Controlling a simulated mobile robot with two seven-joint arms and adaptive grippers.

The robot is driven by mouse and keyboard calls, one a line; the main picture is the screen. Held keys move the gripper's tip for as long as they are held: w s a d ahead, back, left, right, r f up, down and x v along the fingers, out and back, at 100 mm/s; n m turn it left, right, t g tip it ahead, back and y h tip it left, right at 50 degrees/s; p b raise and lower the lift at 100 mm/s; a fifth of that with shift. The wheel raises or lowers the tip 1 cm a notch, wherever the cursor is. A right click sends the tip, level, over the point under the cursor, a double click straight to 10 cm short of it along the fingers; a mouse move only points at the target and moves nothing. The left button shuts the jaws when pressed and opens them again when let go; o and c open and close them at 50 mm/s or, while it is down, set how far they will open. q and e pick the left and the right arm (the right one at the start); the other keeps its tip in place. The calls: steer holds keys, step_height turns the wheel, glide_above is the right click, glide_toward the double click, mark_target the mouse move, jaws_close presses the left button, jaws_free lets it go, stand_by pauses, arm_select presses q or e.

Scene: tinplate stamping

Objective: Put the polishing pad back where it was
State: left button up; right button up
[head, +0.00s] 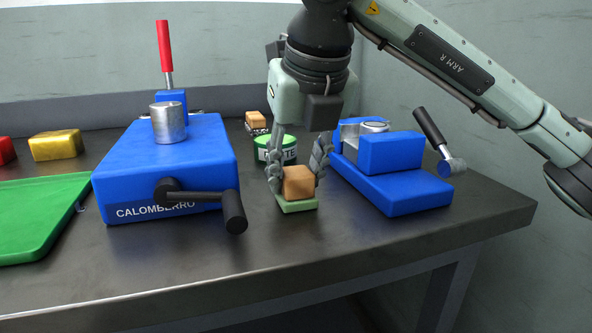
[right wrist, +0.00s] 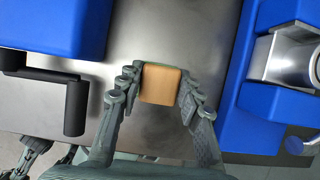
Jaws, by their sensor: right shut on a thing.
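My right gripper (head: 299,172) is shut on the polishing pad (head: 298,184), a tan block with a green underside. The pad is upright, between the blue press and the blue fixture on the right. Its green base is close to the bench top, and I cannot tell whether it touches. In the right wrist view the tan top of the pad (right wrist: 160,84) sits between the fingers (right wrist: 158,92). Grey finger-like parts, seemingly my left gripper (right wrist: 32,156), show at the lower left of that view, too cut off to read their opening.
The blue press (head: 165,150) with a black crank (head: 233,212) stands left of the pad. The blue fixture (head: 405,188) with a black lever stands right. A green tin (head: 288,150) and another tan-topped block (head: 256,121) are behind. Bench (head: 270,265) in front is clear.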

steer(key=o, duration=1.1)
arm_select(q)
steer(key=shift+d+r, duration=0.1)
steer(key=shift+r, duration=0.05)
arm_select(e)
steer(key=shift+r, duration=0.1)
steer(key=shift+r, duration=0.1)
arm_select(q)
steer(key=s+a+f+g+y+p, duration=0.1)
steer(key=s+a+f+g, duration=0.1)
steer(key=a+f, duration=0.1)
steer(key=shift+s+a+f+g+y, duration=0.3)
steer(key=shift+a+f, duration=0.1)
steer(key=shift+f, duration=0.4)
arm_select(e)
steer(key=v, duration=1.1)
steer(key=shift+s+r, duration=0.15)
steer(key=shift+r, duration=0.25)
steer(key=shift+d, duration=0.1)
